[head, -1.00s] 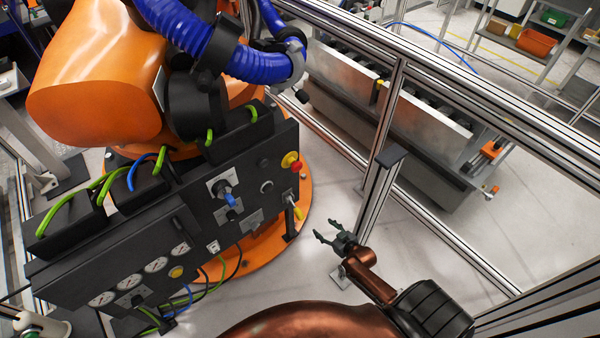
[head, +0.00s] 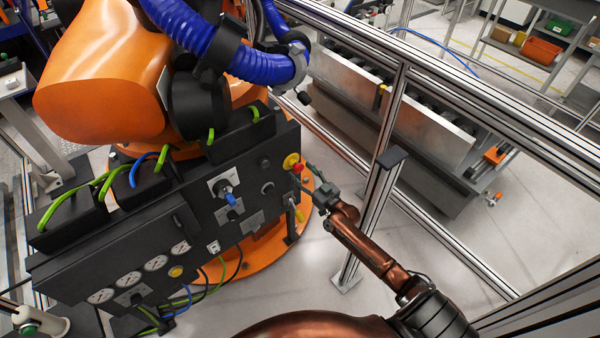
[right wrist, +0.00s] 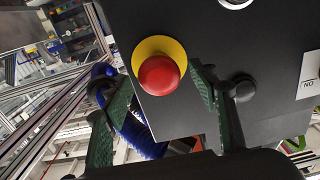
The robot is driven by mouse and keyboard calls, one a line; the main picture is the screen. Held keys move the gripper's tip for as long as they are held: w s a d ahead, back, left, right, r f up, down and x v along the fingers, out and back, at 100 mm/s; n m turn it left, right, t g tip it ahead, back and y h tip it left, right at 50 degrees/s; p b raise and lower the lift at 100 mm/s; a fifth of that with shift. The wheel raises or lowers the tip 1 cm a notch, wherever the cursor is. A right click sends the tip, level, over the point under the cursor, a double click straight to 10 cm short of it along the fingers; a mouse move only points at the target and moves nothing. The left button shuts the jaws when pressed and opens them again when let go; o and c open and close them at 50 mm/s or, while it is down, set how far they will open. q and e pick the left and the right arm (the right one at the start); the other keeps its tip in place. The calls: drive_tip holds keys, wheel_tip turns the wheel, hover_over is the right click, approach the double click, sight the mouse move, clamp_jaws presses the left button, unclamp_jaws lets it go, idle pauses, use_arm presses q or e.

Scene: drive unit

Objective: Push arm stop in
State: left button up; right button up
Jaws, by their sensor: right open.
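The arm stop is a red mushroom button (right wrist: 159,76) on a yellow disc (right wrist: 148,50), at the corner of the dark control panel (head: 150,235). In the head view the red button (head: 297,168) is at the panel's upper right. My right gripper (head: 306,178) is open, its fingers pointing at the button. In the right wrist view its green fingers (right wrist: 155,95) stand apart, one on each side of the red button. Nothing is between them except the view of the button; I cannot tell whether they touch it. My left gripper is not in view.
A lever with a yellow tip (head: 299,214) sticks out below the button. A blue-handled switch (head: 230,199) is left of it on the panel. An aluminium post (head: 373,215) stands close to my right arm. An orange robot (head: 105,75) rises behind the panel.

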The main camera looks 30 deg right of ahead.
drive_tip(key=shift+w, duration=0.55)
clamp_jaws()
idle(0.4)
